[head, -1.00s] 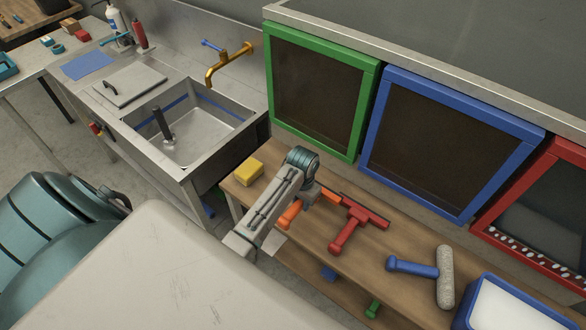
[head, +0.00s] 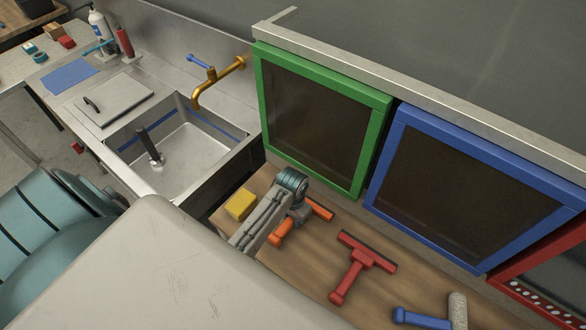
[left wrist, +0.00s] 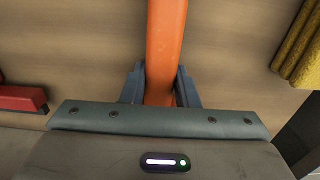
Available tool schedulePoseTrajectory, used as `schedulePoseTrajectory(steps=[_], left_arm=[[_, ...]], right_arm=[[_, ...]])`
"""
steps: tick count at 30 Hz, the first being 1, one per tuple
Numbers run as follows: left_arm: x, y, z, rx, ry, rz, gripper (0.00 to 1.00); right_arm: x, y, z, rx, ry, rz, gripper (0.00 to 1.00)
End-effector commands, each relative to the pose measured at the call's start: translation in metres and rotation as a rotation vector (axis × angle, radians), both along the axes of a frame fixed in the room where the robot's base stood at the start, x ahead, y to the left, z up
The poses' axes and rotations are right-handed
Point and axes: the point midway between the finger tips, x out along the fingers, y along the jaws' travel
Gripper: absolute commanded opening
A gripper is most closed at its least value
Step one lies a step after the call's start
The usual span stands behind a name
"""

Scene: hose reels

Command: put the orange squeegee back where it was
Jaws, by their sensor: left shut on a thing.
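The orange squeegee (head: 318,208) is on or just above the wooden bench (head: 300,262), between a yellow sponge and a red squeegee. My left gripper (head: 294,218) is shut on it; the gripper and arm hide the squeegee's middle. In the left wrist view, the orange handle (left wrist: 165,50) runs between the two fingers (left wrist: 160,88) over the wood surface. I cannot tell whether the squeegee touches the bench. My right gripper is not in view.
The red squeegee (head: 358,264) lies close on the right, with a blue-handled roller (head: 424,318) further right. The yellow sponge (head: 240,204) is on the left, near the sink (head: 185,150). Green-framed (head: 320,120) and blue-framed (head: 470,185) panels stand behind the bench.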

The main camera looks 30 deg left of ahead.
Motion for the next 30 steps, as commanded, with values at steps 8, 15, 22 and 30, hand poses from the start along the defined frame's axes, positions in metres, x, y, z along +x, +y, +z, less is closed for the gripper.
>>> schedulePoseTrajectory(steps=[8,15,22,30], left_arm=[[-0.001,0.0,-0.001,0.0,0.004,0.0,0.49],[0.0,0.0,0.004,0.0,0.002,0.0,0.49],[0.001,0.0,0.041,0.001,-0.002,-0.001,0.49],[0.001,0.0,0.096,0.001,-0.001,0.0,0.49]], right_arm=[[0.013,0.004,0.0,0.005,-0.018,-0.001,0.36],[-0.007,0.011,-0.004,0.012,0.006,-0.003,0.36],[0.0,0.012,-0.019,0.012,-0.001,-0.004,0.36],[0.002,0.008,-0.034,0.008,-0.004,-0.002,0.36]])
